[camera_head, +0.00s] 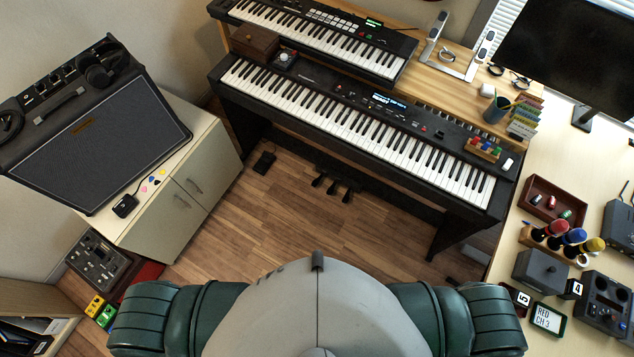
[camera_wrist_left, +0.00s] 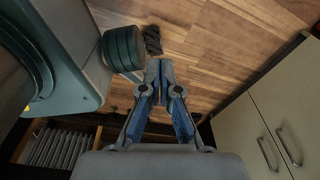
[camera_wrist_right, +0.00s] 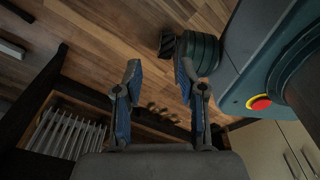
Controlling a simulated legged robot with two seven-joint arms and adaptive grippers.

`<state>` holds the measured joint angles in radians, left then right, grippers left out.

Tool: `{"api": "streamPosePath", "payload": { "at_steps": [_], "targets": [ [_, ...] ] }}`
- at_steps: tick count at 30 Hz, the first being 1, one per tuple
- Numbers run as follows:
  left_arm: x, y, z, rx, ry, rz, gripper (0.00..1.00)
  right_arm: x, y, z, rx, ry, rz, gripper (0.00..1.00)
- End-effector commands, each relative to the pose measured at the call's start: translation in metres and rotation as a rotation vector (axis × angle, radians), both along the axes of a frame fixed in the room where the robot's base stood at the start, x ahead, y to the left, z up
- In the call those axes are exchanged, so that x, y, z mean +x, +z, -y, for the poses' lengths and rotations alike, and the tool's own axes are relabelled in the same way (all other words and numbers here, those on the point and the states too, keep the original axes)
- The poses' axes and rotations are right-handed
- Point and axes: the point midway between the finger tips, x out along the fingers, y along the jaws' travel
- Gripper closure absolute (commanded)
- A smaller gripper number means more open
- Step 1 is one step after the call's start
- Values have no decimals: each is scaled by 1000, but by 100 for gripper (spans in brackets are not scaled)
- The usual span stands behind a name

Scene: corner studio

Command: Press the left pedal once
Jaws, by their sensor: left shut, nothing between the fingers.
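Under the big keyboard in the head view are several small dark pedals side by side; the left pedal (camera_head: 318,181) is the leftmost, beside the middle pedal (camera_head: 333,187) and the right pedal (camera_head: 347,196). My left gripper (camera_wrist_left: 160,65) shows only in the left wrist view, its blue-padded fingers shut together over the wood floor with nothing between them. My right gripper (camera_wrist_right: 156,67) shows in the right wrist view, its fingers apart and empty. Small dark shapes lie beyond its fingers there; I cannot tell whether they are the pedals. Neither gripper shows in the head view.
The long digital piano (camera_head: 360,125) stands above the pedals on dark legs. A separate small black floor pedal (camera_head: 264,162) lies to the left of them. A white cabinet (camera_head: 196,190) bearing an amplifier (camera_head: 110,150) stands at left, a cluttered desk (camera_head: 500,228) at right. The wood floor (camera_head: 265,220) between is clear.

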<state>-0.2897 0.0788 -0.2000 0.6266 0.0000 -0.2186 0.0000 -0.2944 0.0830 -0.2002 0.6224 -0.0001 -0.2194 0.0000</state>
Motion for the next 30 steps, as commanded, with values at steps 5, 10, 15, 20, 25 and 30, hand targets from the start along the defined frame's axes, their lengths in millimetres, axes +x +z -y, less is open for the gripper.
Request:
{"api": "streamPosePath", "payload": {
  "at_steps": [5,10,15,20,25,30],
  "targets": [
    [-10,-1,2,-2,1,-14,100,-4,0,6,-8,1,-6,60],
    [-17,-1,0,1,1,-24,100,-8,0,6,-8,0,-11,60],
    [-16,-1,-4,6,0,-23,100,-8,0,-4,4,-3,-11,100],
    [-14,-1,-6,8,-1,-21,100,-7,0,-12,14,-5,-10,100],
    [-13,-1,-4,6,0,-19,100,-7,0,-8,8,-3,-10,100],
    [-12,-1,0,1,1,-17,100,-7,0,-1,1,-1,-9,100]
  ]
}}
